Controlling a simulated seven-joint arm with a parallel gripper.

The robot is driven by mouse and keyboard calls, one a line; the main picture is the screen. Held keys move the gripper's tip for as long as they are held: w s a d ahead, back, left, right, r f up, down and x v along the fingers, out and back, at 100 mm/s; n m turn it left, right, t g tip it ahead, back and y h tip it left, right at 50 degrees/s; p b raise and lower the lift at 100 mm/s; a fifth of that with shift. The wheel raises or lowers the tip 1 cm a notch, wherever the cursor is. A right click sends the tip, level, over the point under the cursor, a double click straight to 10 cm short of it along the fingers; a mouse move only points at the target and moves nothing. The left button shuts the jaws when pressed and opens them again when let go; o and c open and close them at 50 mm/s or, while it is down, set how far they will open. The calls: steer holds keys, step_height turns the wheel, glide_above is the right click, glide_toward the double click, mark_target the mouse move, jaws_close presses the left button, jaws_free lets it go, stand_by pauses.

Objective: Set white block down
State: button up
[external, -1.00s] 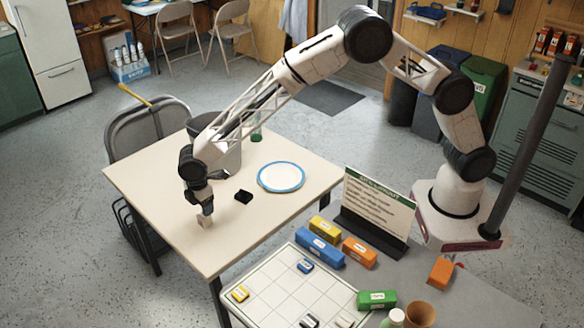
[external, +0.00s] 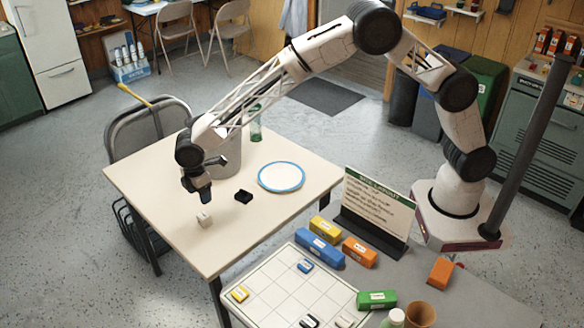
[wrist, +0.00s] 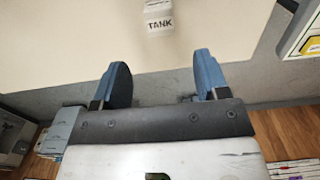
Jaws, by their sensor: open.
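The white block (external: 204,220) stands on the cream table (external: 230,238), near its front left part. In the wrist view the white block (wrist: 159,18) shows at the top edge, partly cut off, with the label "TANK" on it. My gripper (external: 205,199) is above the block and apart from it. In the wrist view my gripper (wrist: 163,85) has its two blue fingers spread wide with nothing between them.
A small black block (external: 243,196) and a blue-rimmed plate (external: 281,177) are on the table to the right. A grey bucket (external: 228,155) and a green bottle (external: 256,125) stand behind. A gridded board (external: 290,290) with small blocks is at the front.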

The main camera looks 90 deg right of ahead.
stand_by(0.3)
steer(key=s+d+r+m+t, duration=0.15)
steer(key=s+d+r, duration=0.35)
steer(key=s+r, duration=0.95)
steer(key=s+d+r+m, duration=0.35)
steer(key=s+r, duration=0.75)
steer(key=s, duration=0.6)
steer(key=s+d+m, duration=0.2)
steer(key=s, duration=1.5)
steer(key=s+d+m+t, duration=0.1)
steer(key=s+d+m, duration=0.1)
steer(key=s, duration=1.6)
steer(key=shift+s+d+f, duration=0.15)
steer(key=shift+d+f, duration=0.2)
steer(key=shift+d, duration=0.3)
